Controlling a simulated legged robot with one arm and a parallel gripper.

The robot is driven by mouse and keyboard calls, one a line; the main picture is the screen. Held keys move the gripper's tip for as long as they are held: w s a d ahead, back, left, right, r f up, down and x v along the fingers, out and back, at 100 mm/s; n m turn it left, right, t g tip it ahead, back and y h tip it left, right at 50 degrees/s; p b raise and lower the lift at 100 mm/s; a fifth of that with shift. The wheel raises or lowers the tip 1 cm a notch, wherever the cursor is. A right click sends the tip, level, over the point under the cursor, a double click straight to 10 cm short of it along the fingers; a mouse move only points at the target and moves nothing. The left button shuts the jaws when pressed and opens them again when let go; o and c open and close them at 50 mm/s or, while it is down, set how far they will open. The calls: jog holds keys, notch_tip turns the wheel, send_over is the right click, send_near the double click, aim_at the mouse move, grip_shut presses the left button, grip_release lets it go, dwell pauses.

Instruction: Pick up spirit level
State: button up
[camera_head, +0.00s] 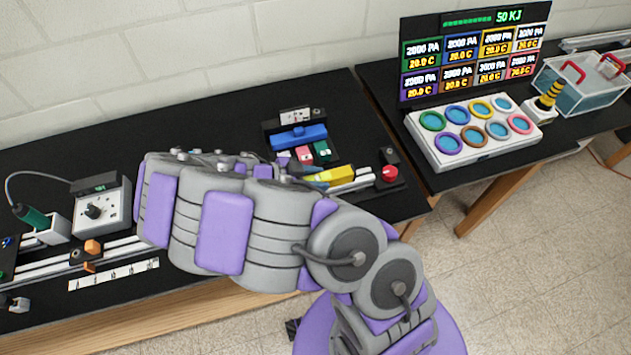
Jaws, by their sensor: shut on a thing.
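The yellow block-shaped spirit level (341,174) shows at the right end of the black bench, just past my arm. My gripper (312,181) is at its left end and is shut on it. My grey and purple arm hides most of the gripper and the left part of the level. I cannot tell whether the level rests on the rail beneath it or is just above it.
A blue bar (298,137) on a black holder lies behind, with red and green blocks (321,151) in front of it. A red button (388,174) stands close right of the level.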

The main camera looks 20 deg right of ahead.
jog(key=shift+a, duration=0.2)
jog(key=shift+r, duration=0.15)
